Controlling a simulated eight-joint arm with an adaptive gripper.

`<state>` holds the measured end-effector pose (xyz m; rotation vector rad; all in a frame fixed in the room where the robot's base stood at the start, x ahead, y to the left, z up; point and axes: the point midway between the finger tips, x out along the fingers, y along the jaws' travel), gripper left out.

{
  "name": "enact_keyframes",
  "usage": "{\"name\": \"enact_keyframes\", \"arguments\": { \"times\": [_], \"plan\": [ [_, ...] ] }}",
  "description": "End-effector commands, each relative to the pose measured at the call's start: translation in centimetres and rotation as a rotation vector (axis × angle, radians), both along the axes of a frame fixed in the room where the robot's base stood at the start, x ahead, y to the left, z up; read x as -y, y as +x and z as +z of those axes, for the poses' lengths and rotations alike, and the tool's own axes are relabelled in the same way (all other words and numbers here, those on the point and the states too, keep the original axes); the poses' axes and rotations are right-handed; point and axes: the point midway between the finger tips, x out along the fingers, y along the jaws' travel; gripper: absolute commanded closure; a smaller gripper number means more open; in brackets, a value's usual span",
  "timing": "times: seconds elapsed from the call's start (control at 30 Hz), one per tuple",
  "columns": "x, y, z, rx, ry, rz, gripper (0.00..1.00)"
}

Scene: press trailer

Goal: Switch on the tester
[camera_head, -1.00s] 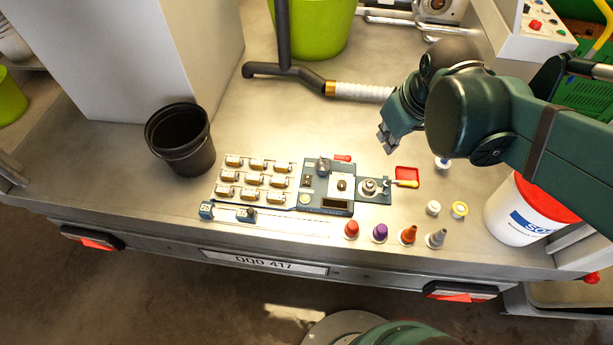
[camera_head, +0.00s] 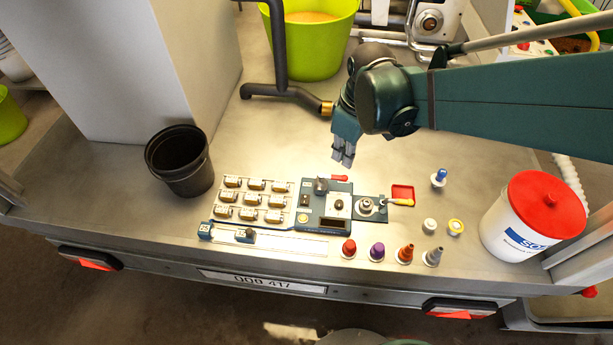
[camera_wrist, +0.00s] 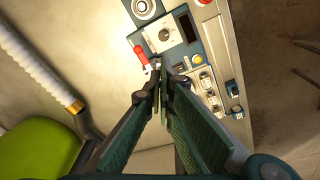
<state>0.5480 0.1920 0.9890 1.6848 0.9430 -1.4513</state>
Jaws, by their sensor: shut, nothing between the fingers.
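The tester is a blue box (camera_head: 313,213) on the metal trailer bed in the head view. It carries a grey knob (camera_head: 321,186), a white panel with a dark dial (camera_head: 338,205), a small black switch (camera_head: 305,200), a yellow button (camera_head: 302,218) and a dark display (camera_head: 340,226). My gripper (camera_head: 343,163) is shut and empty, just behind the tester and apart from it. In the wrist view, my fingertips (camera_wrist: 160,66) point toward the tester's edge and hide part of it. The yellow button (camera_wrist: 197,59) and display (camera_wrist: 187,27) show beyond them.
Several coloured cones line the front. A black pot (camera_head: 180,160) and white bucket (camera_head: 510,235) flank the area.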

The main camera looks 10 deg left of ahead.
Motion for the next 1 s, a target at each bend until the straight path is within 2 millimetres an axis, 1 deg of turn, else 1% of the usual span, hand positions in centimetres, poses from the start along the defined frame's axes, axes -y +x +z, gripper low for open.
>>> {"name": "enact_keyframes", "arguments": {
  "times": [0.03,0.4,0.8,1.0],
  "plan": [
    [-0.6,0.2,-0.3,-0.01,-0.004,0.022,1.0],
    [-4.4,0.9,-2.7,-0.08,-0.034,0.201,1.0],
    [-8.4,1.1,-5.8,-0.155,-0.06,0.393,1.0],
    [-9.9,1.0,-7.1,-0.184,-0.067,0.465,1.0]
  ]
}}
